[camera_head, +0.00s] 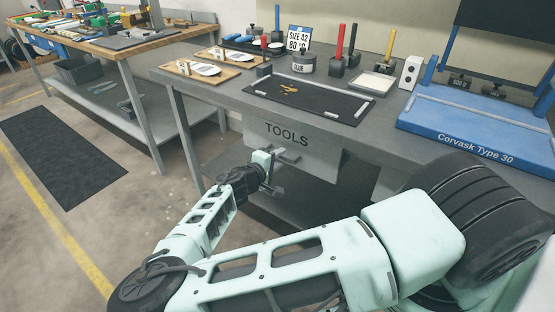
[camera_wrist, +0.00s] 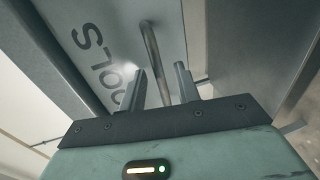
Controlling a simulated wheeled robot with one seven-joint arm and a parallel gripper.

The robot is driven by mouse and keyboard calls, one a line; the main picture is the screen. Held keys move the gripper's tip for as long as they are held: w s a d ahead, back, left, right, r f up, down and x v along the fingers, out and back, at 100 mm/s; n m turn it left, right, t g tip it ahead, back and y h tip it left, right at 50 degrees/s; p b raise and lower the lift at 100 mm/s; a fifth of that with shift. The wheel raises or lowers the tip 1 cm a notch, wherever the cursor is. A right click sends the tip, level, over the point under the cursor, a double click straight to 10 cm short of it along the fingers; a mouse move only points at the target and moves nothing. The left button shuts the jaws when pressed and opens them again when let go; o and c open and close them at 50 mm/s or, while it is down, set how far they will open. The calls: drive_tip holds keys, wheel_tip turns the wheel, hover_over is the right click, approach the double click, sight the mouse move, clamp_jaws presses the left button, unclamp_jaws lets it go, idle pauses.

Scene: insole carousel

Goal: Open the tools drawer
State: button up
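The tools drawer (camera_head: 310,146) is a grey box front marked TOOLS under the bench top, and its front looks about in line with the bench edge. In the wrist view the drawer front (camera_wrist: 105,25) fills the upper middle, with part of the lettering hidden by a finger. A bent metal bar handle (camera_wrist: 152,45) stands out from it. My gripper (camera_head: 280,172) is at the drawer front. In the wrist view my gripper (camera_wrist: 160,70) is open, with the handle running between its two fingers. Gaps show on both sides of the handle. In the head view the handle cannot be made out.
A lower shelf (camera_head: 300,205) lies below the drawer. Open floor (camera_head: 140,200) is to the left.

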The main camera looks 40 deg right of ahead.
clamp_jaws()
drive_tip(key=f+b+v, duration=0.1)
drive_tip(key=f+v, duration=0.1)
drive_tip(key=v, duration=1.1)
drive_tip(key=a+f+b+v, duration=0.1)
drive_tip(key=f+v, duration=0.2)
drive_tip(key=v, duration=1)
drive_tip(key=shift+a+f+b, duration=0.25)
drive_tip(key=shift+b, duration=0.1)
drive_tip(key=shift+s, duration=0.15)
unclamp_jaws()
drive_tip(key=b+v, duration=0.1)
drive_tip(key=v, duration=1.6)
drive_tip(key=shift+a, duration=0.2)
